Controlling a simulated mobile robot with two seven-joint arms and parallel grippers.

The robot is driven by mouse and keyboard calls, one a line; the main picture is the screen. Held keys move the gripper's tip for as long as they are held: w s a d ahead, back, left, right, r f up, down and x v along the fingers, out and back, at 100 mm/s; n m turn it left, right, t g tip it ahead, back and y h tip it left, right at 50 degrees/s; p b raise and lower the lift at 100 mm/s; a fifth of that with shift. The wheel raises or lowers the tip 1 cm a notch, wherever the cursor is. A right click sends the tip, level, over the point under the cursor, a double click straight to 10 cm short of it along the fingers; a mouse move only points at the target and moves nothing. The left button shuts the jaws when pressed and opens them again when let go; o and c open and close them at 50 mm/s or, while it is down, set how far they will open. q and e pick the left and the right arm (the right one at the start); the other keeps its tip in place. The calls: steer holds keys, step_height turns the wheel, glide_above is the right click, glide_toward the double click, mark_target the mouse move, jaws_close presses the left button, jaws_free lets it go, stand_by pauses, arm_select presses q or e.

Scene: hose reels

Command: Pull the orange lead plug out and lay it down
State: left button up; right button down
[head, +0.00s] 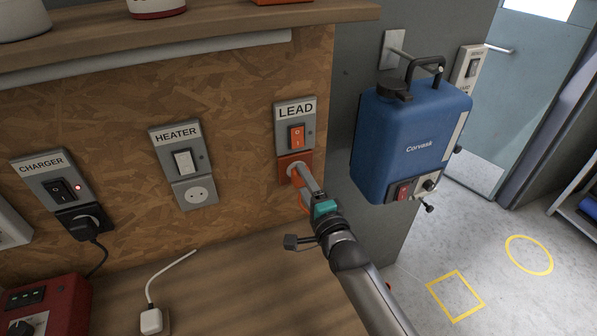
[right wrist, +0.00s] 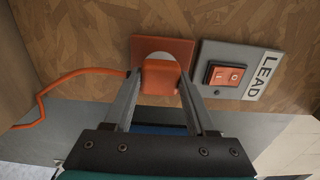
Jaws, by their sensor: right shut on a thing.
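The orange lead plug (right wrist: 160,82) sits between the two fingers of my right gripper (right wrist: 161,68), in front of the round recess of the orange socket (right wrist: 180,46). I cannot tell how deep the plug sits. In the head view my right gripper (head: 298,170) reaches the orange socket (head: 284,161) below the LEAD switch (head: 296,136) and mostly hides the plug. The gripper is shut on the plug. An orange cord (right wrist: 52,88) runs off to the left in the right wrist view. My left gripper is not in view.
A wooden worktop (head: 235,290) lies below with bare room. A white plug with a cord (head: 151,319) lies at its front left. The HEATER socket (head: 195,193) is empty; a black plug (head: 85,226) fills the CHARGER socket. A blue Corvasil tank (head: 410,140) hangs close at right.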

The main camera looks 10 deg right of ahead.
mark_target(301, 183)
steer(key=shift+s+d+p, duration=0.25)
steer(key=shift+s+p, duration=0.45)
steer(key=shift+s, duration=0.55)
steer(key=shift+s+d+p, duration=0.2)
steer(key=shift+s+p, duration=0.45)
steer(key=shift+s, duration=0.55)
steer(key=shift+s+a+f+b, duration=0.2)
steer(key=shift+s+b, duration=0.1)
steer(key=shift+b, duration=0.1)
steer(key=s+d+m+h+b, duration=0.2)
steer(key=s+d+h+b, duration=0.1)
steer(key=s+b, duration=0.9)
steer(key=shift+s+d+r, duration=0.4)
steer(key=shift+s+d, duration=0.2)
steer(key=shift+s, duration=0.9)
steer(key=w+r, duration=0.2)
steer(key=w, duration=0.5)
steer(key=shift+r, duration=0.3)
